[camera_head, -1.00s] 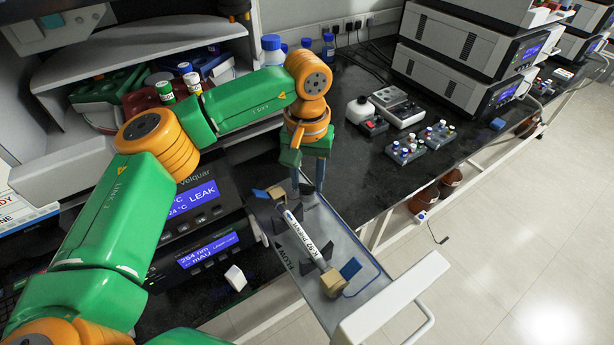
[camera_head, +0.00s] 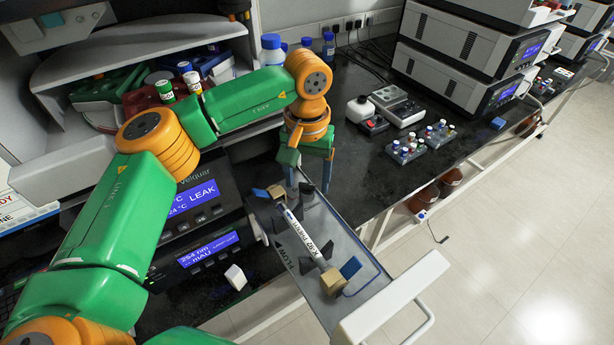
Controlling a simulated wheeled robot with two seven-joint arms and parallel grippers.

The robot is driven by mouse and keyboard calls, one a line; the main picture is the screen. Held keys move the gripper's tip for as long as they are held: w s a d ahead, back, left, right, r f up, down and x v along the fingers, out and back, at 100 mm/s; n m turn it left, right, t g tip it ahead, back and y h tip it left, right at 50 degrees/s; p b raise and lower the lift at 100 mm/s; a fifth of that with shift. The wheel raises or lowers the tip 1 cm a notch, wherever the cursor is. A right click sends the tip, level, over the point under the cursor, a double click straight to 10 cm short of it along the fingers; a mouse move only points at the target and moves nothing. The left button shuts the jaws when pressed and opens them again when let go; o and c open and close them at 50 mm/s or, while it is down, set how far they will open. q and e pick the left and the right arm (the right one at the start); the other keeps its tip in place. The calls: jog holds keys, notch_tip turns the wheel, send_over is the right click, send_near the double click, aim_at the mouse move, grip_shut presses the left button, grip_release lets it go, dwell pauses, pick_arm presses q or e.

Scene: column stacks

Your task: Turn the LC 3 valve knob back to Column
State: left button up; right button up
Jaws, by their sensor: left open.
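My left gripper (camera_head: 308,182) points down over the far end of the pulled-out tray (camera_head: 345,240), its two fingers apart and nothing seen between them. A white column (camera_head: 305,233) with tan end blocks lies along the tray, just in front of the gripper. A small white block-like knob (camera_head: 236,277) sticks out from the instrument front left of the tray, well apart from the gripper. My right gripper is out of view.
Two instrument displays (camera_head: 208,249) sit behind my left arm, the upper reading LEAK. A white handle bar (camera_head: 393,298) is at the tray's front. Vial racks (camera_head: 405,149) and a stack of instruments (camera_head: 465,55) stand on the dark bench (camera_head: 345,185) to the right.

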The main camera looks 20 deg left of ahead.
aim_at(307, 184)
pick_arm(q)
notch_tip(307, 184, up, 7)
jog(key=shift+r+b, duration=0.1)
jog(key=shift+b, duration=0.45)
